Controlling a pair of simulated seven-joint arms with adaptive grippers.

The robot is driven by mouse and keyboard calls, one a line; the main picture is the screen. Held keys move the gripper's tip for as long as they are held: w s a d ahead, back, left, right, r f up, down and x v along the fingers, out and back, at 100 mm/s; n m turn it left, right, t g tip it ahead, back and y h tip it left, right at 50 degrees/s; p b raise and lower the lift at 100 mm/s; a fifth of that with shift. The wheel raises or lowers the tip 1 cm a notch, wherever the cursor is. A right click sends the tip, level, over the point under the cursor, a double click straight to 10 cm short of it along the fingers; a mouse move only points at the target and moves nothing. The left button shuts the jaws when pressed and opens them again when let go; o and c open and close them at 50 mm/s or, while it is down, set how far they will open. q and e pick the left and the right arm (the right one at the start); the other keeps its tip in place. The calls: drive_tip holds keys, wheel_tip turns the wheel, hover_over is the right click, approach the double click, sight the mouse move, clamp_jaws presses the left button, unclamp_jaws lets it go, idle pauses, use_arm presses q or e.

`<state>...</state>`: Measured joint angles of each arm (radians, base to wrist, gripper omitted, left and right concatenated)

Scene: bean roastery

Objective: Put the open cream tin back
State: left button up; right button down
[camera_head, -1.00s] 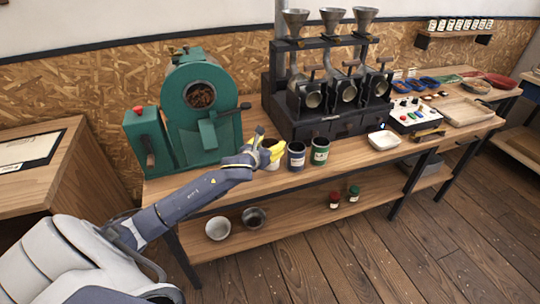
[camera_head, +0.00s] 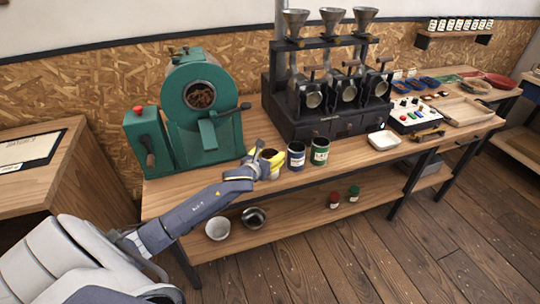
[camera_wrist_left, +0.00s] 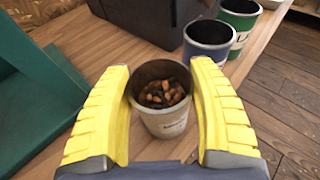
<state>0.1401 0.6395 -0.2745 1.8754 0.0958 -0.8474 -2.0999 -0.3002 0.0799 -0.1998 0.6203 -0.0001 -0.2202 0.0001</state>
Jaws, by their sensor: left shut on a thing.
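The open cream tin (camera_head: 269,155) is at the left end of a row of tins on the bench, in front of the green roaster. In the left wrist view the cream tin (camera_wrist_left: 167,124) is upright, lidless and holds brown beans. My left gripper (camera_head: 263,163) is shut on it, with the yellow fingers (camera_wrist_left: 165,105) on either side. The fingers hide part of the tin in the head view. I cannot tell whether its base touches the bench. My right gripper is not in view.
A navy tin (camera_head: 296,156) and a green tin (camera_head: 319,151) stand just right of it. The green roaster (camera_head: 200,120) is behind left, the black hopper machine (camera_head: 330,125) behind right. A white dish (camera_head: 383,140) is farther right. Bowls (camera_head: 217,229) sit on the lower shelf.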

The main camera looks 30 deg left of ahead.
use_arm(q)
drive_tip(key=o, duration=1.6)
drive_tip(key=shift+c, duration=0.2)
drive_tip(key=shift+r, duration=0.1)
drive_tip(key=shift+s, duration=0.2)
drive_tip(key=v, duration=1.1)
drive_tip(key=shift+s+r, duration=0.25)
drive_tip(key=shift+s, duration=0.05)
drive_tip(key=shift+d, duration=0.1)
